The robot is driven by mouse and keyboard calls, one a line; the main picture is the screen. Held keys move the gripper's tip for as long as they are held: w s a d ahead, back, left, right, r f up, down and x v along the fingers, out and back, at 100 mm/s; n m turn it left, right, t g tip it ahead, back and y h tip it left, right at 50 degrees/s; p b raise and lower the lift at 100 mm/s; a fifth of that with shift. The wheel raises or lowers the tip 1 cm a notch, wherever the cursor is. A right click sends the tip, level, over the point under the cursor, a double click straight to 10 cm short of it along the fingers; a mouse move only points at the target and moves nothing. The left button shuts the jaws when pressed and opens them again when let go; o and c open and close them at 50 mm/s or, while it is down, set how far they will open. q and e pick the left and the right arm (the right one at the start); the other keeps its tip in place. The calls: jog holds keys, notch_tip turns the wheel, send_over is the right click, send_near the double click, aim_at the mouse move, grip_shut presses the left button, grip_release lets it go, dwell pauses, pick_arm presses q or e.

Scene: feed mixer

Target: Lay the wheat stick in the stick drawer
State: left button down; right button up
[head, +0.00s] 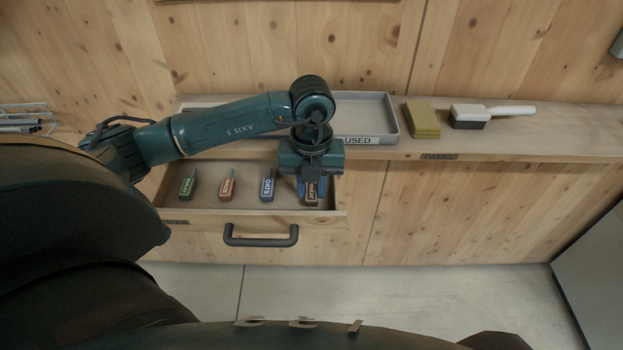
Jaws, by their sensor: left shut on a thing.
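The stick drawer (325,215) is pulled open below the shelf, its front label partly hidden by my arm. A green stick (187,186), an orange stick (227,188) and a blue stick (267,187) labelled OATS lie side by side in it. My left gripper (312,190) points down into the drawer's right end and is shut on a brown stick, the wheat stick (311,199), right of the blue one. Its label is too small to read surely. I cannot tell whether it touches the drawer floor. My right gripper is not in view.
A grey tray (393,125) labelled USED stands on the wooden shelf (560,145) behind my left arm. A yellow-green sponge (422,119) and a white-handled brush (490,113) lie to its right. The drawer's dark handle (261,241) sticks out in front.

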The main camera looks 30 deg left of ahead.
pick_arm(q)
jog(key=shift+w+a+f, duration=0.25)
jog(key=shift+w+a, duration=0.35)
jog(key=shift+w, duration=0.3)
jog(key=shift+f+p, duration=0.3)
jog(key=shift+f, duration=0.2)
jog(key=c, duration=1.2)
grip_release()
jog(key=shift+c, duration=0.2)
jog(key=shift+r, duration=0.15)
